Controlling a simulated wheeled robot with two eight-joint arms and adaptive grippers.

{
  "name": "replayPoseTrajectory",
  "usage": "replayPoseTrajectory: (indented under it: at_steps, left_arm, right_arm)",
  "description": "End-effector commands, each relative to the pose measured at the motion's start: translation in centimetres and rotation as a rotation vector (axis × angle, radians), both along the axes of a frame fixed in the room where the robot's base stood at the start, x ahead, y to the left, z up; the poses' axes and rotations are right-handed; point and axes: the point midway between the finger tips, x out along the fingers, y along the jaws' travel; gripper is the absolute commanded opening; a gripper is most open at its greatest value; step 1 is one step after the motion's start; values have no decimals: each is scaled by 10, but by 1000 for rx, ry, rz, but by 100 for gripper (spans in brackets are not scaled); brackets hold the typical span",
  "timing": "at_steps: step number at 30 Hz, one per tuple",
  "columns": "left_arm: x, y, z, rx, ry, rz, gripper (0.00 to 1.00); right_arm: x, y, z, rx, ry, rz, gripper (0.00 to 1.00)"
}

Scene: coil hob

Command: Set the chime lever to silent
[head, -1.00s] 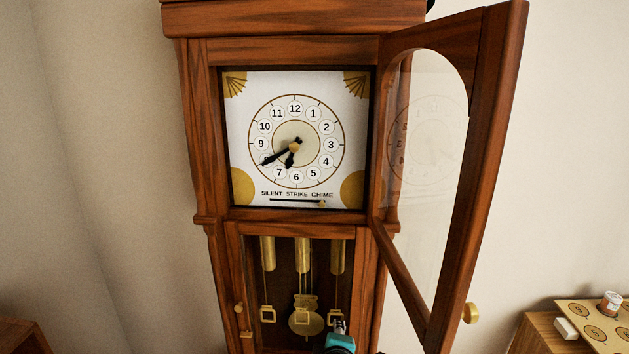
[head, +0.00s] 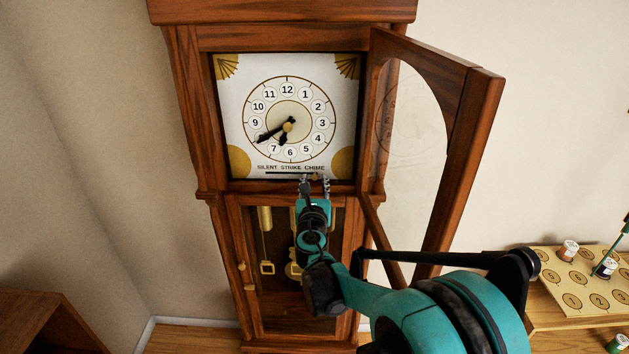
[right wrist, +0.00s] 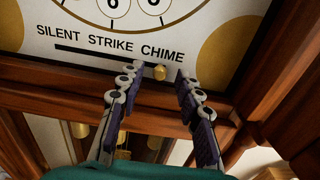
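The clock dial (head: 235,110) carries the words SILENT, STRIKE and CHIME along its bottom. Below them is a dark horizontal slot (right wrist: 95,56). The small brass lever knob (right wrist: 160,73) is at the slot's right end, under CHIME. My right gripper (head: 316,183) is in front of the dial's lower edge. In the right wrist view its two fingers are apart, one left and one right of the knob, with nothing clearly gripped. I cannot tell whether the fingertips reach as deep as the knob. In the head view the fingers partly hide the knob. My left gripper is not in view.
The glazed clock door (head: 470,150) stands open at the right, beside my right arm. Brass weights (head: 265,220) hang in the lower case. A side table with a numbered board (head: 575,290) and spools is at the right.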

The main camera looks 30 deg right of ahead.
Motion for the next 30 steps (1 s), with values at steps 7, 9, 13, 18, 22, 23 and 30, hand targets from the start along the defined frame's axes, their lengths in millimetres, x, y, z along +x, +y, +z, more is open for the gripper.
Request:
replayPoseTrajectory:
  at_steps: [7, 9, 13, 18, 22, 23, 30]
  left_arm:
    - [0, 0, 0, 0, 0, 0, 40]
    - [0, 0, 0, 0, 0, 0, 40]
    - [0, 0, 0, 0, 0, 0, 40]
    - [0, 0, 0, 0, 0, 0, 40]
    - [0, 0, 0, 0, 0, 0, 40]
    - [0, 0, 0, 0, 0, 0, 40]
    - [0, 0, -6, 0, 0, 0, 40]
  right_arm:
    - [12, -7, 0, 2, -1, 1, 35]
    - [12, -7, 0, 2, -1, 1, 35]
    - [11, -7, 0, 2, -1, 1, 30]
    - [11, -7, 0, 2, -1, 1, 0]
    - [11, -7, 0, 2, -1, 1, 0]
    - [12, -6, 0, 2, -1, 1, 0]
    - [37, 35, -1, 2, -1, 8, 0]
